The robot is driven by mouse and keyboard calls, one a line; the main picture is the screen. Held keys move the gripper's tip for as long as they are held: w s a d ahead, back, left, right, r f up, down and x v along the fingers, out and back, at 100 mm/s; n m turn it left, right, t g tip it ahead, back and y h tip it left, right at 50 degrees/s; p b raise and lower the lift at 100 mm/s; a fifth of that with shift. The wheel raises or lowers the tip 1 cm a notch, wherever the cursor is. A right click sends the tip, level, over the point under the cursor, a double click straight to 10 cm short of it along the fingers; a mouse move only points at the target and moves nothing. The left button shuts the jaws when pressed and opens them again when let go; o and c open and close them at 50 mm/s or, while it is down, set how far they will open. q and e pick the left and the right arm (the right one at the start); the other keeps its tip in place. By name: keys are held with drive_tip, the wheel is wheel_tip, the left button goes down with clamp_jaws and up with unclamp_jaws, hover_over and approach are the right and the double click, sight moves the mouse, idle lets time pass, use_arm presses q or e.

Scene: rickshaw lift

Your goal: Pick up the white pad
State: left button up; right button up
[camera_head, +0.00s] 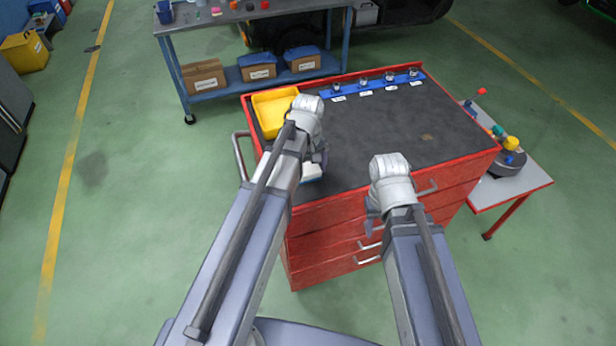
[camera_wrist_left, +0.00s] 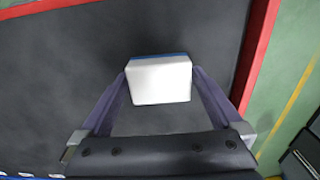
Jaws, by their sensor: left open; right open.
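The white pad (camera_head: 312,173) has a blue underside and lies on the dark top of the red tool cabinet, near its front left edge. My left arm partly hides it in the head view. My left gripper (camera_head: 318,156) is open just above it. In the left wrist view the white pad (camera_wrist_left: 159,82) sits between the two open fingertips, with both fingers close to its sides. I cannot tell whether they touch it. My right gripper (camera_head: 371,212) is open and empty at the cabinet's front edge.
A yellow bin (camera_head: 272,112) stands at the cabinet's back left. A blue strip (camera_head: 375,87) with several small fittings runs along the back edge. The middle and right of the dark top (camera_head: 400,130) are mostly clear. A side table (camera_head: 515,190) stands at right.

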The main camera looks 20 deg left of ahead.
sight(308, 168)
use_arm(q)
drive_tip(key=shift+r, duration=0.1)
drive_tip(key=c, duration=1.2)
drive_tip(key=shift+c, duration=0.2)
drive_tip(key=shift+r, duration=0.1)
wheel_tip(308, 168, up, 10)
drive_tip(key=p, duration=1)
